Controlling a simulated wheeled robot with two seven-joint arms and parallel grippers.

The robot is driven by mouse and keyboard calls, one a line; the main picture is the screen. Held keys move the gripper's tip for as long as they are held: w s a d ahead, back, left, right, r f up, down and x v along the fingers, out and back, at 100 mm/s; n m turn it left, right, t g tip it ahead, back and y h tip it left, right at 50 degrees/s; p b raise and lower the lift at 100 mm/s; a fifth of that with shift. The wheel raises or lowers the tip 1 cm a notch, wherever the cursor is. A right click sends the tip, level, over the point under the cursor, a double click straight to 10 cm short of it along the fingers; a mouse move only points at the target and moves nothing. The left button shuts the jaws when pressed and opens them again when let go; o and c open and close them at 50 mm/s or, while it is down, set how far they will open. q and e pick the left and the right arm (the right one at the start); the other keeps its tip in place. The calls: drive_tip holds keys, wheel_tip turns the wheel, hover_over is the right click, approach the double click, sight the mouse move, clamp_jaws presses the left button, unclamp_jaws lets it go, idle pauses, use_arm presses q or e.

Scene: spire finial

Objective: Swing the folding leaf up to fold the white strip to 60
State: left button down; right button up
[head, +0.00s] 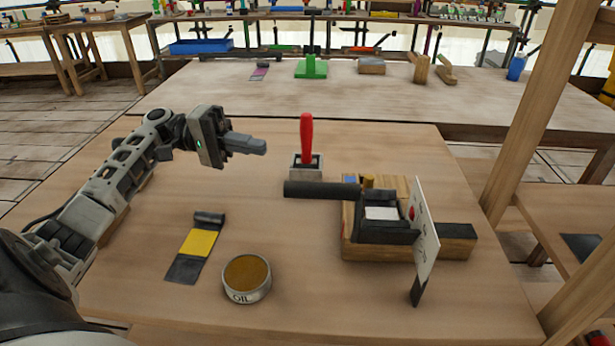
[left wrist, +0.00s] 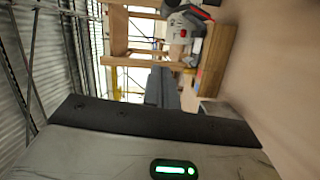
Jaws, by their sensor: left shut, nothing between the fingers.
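The folding device sits on a wooden block (head: 455,247) at the right of the near table. The white strip (head: 381,213) shows as a small pale patch among its black parts. A thick black bar (head: 320,190) sticks out level to the left; it looks like the handle of the folding leaf, but I cannot tell for sure. A white upright plate (head: 425,232) with a red mark stands at the device's right. My left gripper (head: 262,146) is shut and empty, in the air left of the red handle, apart from the device. Its dark fingers also show in the left wrist view (left wrist: 162,88).
A red-handled tool (head: 306,140) stands upright in a small block just behind the black bar. An oil tin (head: 247,278) and a black-and-yellow strip (head: 200,243) lie at the front left. A wooden post (head: 537,110) rises at the right. The table's front middle is clear.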

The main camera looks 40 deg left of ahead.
sight(317, 183)
use_arm(q)
drive_tip(key=d+p, duration=0.4)
drive_tip(key=d, duration=0.7)
drive_tip(key=shift+s+f, duration=0.3)
drive_tip(key=shift+s, duration=0.15)
use_arm(e)
drive_tip(key=shift+s+d+r+n, duration=0.15)
drive_tip(key=shift+d+r, duration=0.05)
drive_tip(key=shift+r, duration=0.2)
drive_tip(key=shift+s+d+r+n, duration=0.1)
drive_tip(key=shift+d+r+n, duration=0.1)
drive_tip(key=shift+r, duration=0.15)
use_arm(q)
drive_tip(key=shift+s+d+m, duration=0.4)
drive_tip(key=shift+s+d, duration=0.05)
drive_tip(key=shift+s, duration=0.15)
use_arm(e)
drive_tip(key=shift+r, duration=0.25)
drive_tip(key=shift+s, duration=0.1)
